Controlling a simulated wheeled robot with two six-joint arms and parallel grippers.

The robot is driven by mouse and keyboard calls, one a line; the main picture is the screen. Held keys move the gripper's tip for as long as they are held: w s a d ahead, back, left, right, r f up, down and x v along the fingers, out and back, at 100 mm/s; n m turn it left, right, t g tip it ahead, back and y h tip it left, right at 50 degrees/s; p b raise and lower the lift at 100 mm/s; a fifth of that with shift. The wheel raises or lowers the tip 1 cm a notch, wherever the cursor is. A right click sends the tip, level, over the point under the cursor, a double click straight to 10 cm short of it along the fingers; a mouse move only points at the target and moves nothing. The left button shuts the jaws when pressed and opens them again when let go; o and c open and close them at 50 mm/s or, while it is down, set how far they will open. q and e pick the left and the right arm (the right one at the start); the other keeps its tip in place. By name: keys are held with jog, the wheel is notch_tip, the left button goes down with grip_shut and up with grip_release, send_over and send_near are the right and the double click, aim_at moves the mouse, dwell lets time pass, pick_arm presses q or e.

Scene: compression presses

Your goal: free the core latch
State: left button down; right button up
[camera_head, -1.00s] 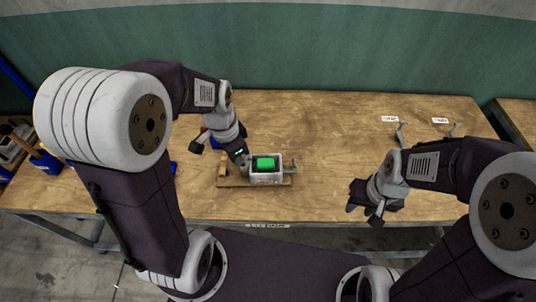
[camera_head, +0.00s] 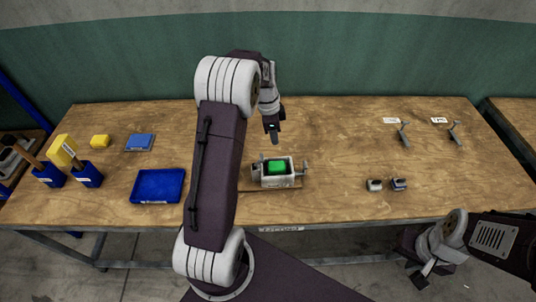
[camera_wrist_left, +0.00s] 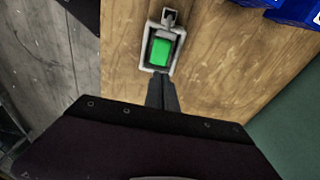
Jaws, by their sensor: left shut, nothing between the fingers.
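A grey open-topped box (camera_head: 273,181) holds a green block (camera_head: 277,167) and sits on a wooden base on the table. A small grey bracket (camera_head: 304,168) sticks out at its right end; I cannot tell if it is the core latch. My left gripper (camera_head: 275,138) is shut and empty, beyond and above the box. In the left wrist view, its closed fingers (camera_wrist_left: 160,84) point toward the box (camera_wrist_left: 148,60) and the green block (camera_wrist_left: 160,51). A grey fitting (camera_wrist_left: 169,17) shows at the box's far end there. My right gripper (camera_head: 422,275) hangs off the table's front edge, its opening unclear.
Two small grey parts (camera_head: 375,185) sit to the right. Grey hooks (camera_head: 404,135) with labels stand at the back right.

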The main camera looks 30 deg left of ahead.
aim_at(258, 162)
pick_arm(q)
jog(key=f, duration=0.3)
jog(key=f+p, duration=0.1)
jog(key=f, duration=0.2)
jog(key=d+f+p, duration=0.1)
jog(key=f, duration=0.2)
jog(key=shift+w, duration=0.3)
jog(key=shift+a+f+p, duration=0.1)
jog(key=shift+f+p, duration=0.15)
jog(key=shift+p, duration=0.3)
jog(key=shift+s+a+r+p, duration=0.15)
jog(key=shift+s+a+p, duration=0.2)
jog(key=shift+a, duration=0.2)
jog(key=shift+s+a+r+p, duration=0.15)
jog(key=shift+s+a+p, duration=0.1)
jog(key=shift+s+a, duration=0.25)
jog(key=shift+s+a+f, duration=0.1)
jog(key=shift+s+a, duration=0.15)
jog(key=shift+a, duration=0.15)
